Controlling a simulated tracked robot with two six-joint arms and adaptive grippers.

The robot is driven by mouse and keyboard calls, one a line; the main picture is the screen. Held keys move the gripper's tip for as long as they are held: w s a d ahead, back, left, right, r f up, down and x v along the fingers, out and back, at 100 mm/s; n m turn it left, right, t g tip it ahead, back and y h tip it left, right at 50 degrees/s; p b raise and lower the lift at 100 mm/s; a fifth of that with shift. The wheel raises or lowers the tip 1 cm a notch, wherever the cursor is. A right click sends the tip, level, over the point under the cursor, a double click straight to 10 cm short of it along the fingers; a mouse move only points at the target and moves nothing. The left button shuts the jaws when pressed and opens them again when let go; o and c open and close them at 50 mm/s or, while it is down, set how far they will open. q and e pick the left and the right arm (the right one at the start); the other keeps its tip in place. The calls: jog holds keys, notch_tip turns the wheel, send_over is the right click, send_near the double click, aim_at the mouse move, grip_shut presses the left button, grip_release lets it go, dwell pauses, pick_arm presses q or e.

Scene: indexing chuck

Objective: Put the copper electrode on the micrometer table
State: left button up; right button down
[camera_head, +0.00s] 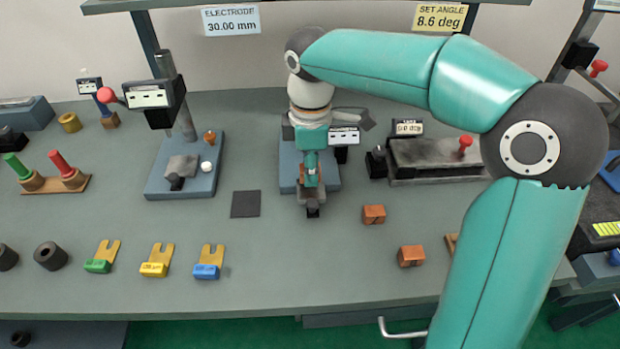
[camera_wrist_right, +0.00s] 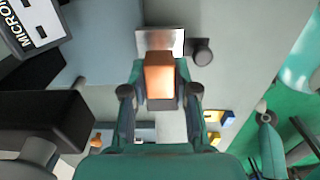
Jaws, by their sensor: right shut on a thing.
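My right gripper (camera_head: 312,178) is over the middle blue-based stand, fingers pointing down. In the right wrist view the gripper (camera_wrist_right: 160,92) is shut on a copper electrode (camera_wrist_right: 160,72), an orange block between its two fingertips. A grey metal micrometer table (camera_wrist_right: 160,39) lies just beyond the block, with a dark round knob beside it. The table also shows in the head view (camera_head: 311,196), partly hidden by my gripper. I cannot tell whether the electrode touches it. My left gripper is not in view.
The micrometer's display (camera_head: 344,136) stands close to the right of my gripper. Two more copper blocks (camera_head: 374,214) (camera_head: 411,256) lie on the bench to the right. A dark square pad (camera_head: 245,204) and another blue-based stand (camera_head: 185,180) are to the left.

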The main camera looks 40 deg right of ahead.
notch_tip(320, 180, down, 3)
jog(key=shift+r, duration=0.1)
jog(key=c, duration=1.2)
grip_release()
notch_tip(320, 180, up, 12)
jog(key=shift+p, duration=0.95)
